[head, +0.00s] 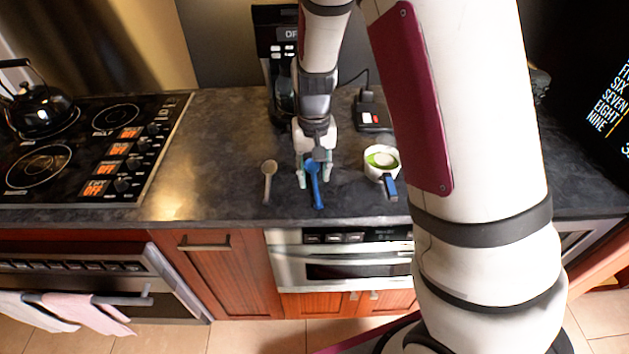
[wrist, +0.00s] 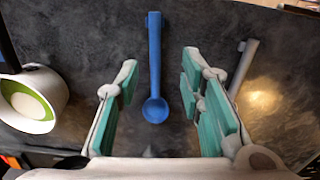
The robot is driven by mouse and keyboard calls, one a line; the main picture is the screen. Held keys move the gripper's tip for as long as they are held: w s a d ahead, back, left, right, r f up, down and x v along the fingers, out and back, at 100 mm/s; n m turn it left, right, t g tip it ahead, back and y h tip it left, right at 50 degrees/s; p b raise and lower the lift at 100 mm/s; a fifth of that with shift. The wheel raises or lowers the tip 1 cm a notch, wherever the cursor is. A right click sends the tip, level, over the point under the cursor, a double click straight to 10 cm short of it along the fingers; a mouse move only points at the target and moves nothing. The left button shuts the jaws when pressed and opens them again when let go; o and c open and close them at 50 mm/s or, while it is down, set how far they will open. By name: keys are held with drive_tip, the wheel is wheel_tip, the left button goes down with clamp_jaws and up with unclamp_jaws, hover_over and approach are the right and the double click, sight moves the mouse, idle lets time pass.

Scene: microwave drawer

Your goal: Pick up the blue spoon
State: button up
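The blue spoon (head: 315,184) lies on the dark countertop, its handle toward the front edge in the head view. In the wrist view the blue spoon (wrist: 155,70) lies between my finger pads, with its bowl nearest the palm and its handle reaching away. My gripper (head: 315,180) is above the spoon with its fingers pointing down on either side of it. In the wrist view my gripper (wrist: 158,90) is open, with clear gaps between both teal pads and the spoon. Nothing is held.
A grey spoon (head: 268,180) lies to the left, and a white-and-green cup (head: 382,161) with a blue handle stands to the right. A coffee maker (head: 276,62) is behind, and a stove (head: 85,150) is at left. Counter between spoons is free.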

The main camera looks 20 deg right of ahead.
sight(317, 191)
drive_tip(key=f, duration=0.4)
drive_tip(key=shift+s+d+p, duration=0.2)
drive_tip(key=shift+d+p, duration=0.1)
drive_tip(key=shift+p, duration=0.05)
drive_tip(key=shift+f, duration=0.65)
drive_tip(key=shift+w+f, duration=0.1)
drive_tip(key=shift+f, duration=0.05)
clamp_jaws()
